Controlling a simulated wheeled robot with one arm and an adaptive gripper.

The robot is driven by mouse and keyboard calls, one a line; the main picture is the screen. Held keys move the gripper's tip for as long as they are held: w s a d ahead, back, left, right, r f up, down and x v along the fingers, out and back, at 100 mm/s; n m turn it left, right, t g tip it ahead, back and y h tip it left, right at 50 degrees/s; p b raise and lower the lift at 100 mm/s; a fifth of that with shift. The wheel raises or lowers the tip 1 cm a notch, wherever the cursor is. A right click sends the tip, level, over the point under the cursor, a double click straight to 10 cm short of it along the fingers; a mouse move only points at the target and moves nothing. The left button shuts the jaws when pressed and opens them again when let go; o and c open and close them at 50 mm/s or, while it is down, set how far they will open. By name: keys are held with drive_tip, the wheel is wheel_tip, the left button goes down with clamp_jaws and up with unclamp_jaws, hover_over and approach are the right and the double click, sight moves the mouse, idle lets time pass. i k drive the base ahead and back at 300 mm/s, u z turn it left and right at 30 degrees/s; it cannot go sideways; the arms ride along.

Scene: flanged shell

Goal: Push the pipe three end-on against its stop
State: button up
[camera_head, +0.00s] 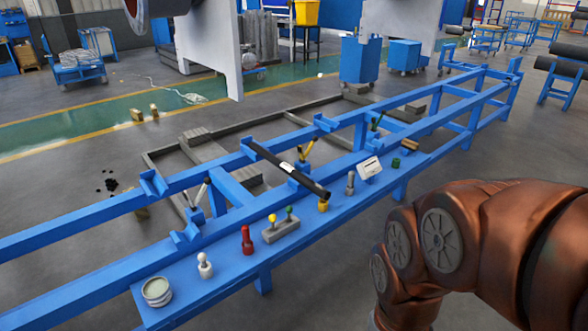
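A black pipe (265,155) with a white label near its middle lies slantwise across the blue rack (90,222). Its far end is at a bracket on the back rail, and its near end is over the front rail. A small yellow piece (323,206) stands just below the near end. I cannot tell which part is the stop, or whether the pipe touches one. No number shows on the pipe. My copper-coloured arm fills the lower right, to the right of the rack and apart from the pipe. My gripper is outside the picture.
The front ledge holds a round tin (157,291), a white piece (205,266), a red piece (247,240), a grey block with knobs (281,231), a grey post (350,183), a white box (370,167) and a green cylinder (396,163). Empty V-brackets (153,184) stand left of the pipe.

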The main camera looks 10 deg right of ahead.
sight(321, 190)
drive_tip(key=u, duration=0.4)
drive_tip(key=i, duration=1.55)
drive_tip(key=u, duration=0.05)
